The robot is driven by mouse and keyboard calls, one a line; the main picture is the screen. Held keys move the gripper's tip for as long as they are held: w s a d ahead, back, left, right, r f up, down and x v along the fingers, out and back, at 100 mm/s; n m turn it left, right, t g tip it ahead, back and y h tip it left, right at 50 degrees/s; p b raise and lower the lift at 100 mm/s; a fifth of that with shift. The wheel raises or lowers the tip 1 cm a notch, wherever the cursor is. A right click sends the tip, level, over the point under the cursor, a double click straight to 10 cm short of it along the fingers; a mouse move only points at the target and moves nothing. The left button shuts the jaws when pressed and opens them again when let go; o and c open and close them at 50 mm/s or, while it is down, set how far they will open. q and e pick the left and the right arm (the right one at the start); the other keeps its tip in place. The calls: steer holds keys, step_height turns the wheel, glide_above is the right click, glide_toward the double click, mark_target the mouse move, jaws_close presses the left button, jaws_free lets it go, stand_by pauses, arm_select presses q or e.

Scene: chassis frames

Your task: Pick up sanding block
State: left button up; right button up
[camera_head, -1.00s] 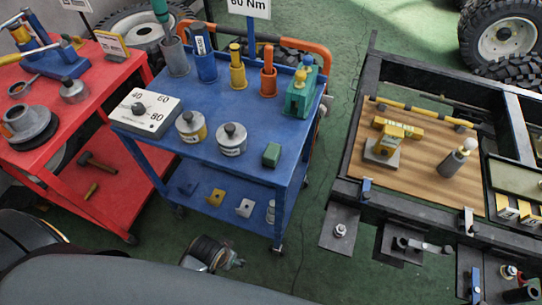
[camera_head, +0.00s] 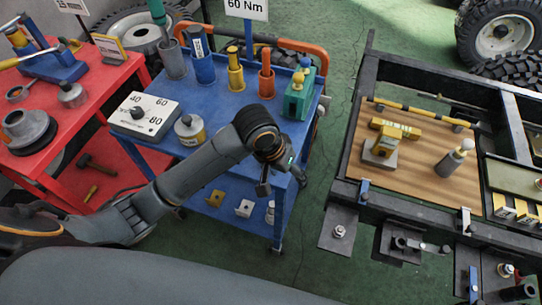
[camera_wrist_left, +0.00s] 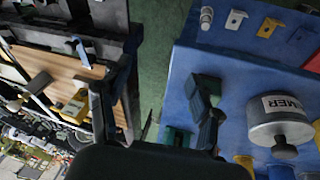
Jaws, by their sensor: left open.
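The sanding block seems to be the dark green block (camera_wrist_left: 204,86) near the front edge of the blue cart's top, partly covered by a finger in the left wrist view. In the head view my left arm and gripper hide it. My left gripper (camera_head: 284,184) is open and empty at the cart's front right corner. In the left wrist view its two dark fingers (camera_wrist_left: 157,112) are spread, one in front of the block and the other off the cart's side. I cannot tell whether the finger touches the block. My right gripper is not in view.
The black chassis frame (camera_head: 352,150) stands right, across a green floor gap.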

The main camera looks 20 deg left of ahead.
arm_select(q)
steer(key=w+a+r+n+g+y, duration=0.1)
steer(key=w+a+r+n+y, duration=0.15)
steer(key=w+a+r, duration=0.5)
steer(key=shift+y, duration=0.25)
steer(key=f, duration=0.2)
steer(key=d+f, duration=0.1)
steer(key=f, duration=0.4)
steer(key=shift+s+d, duration=0.25)
steer(key=shift+s, duration=0.15)
steer(key=shift+w+a+f+p, duration=0.15)
steer(key=shift+f+p, duration=0.1)
steer(key=shift+f, duration=1.05)
steer(key=shift+w+a+f+p, duration=0.1)
steer(key=shift+w+f+p, duration=0.1)
steer(key=shift+f, duration=1.1)
steer(key=c, duration=1.3)
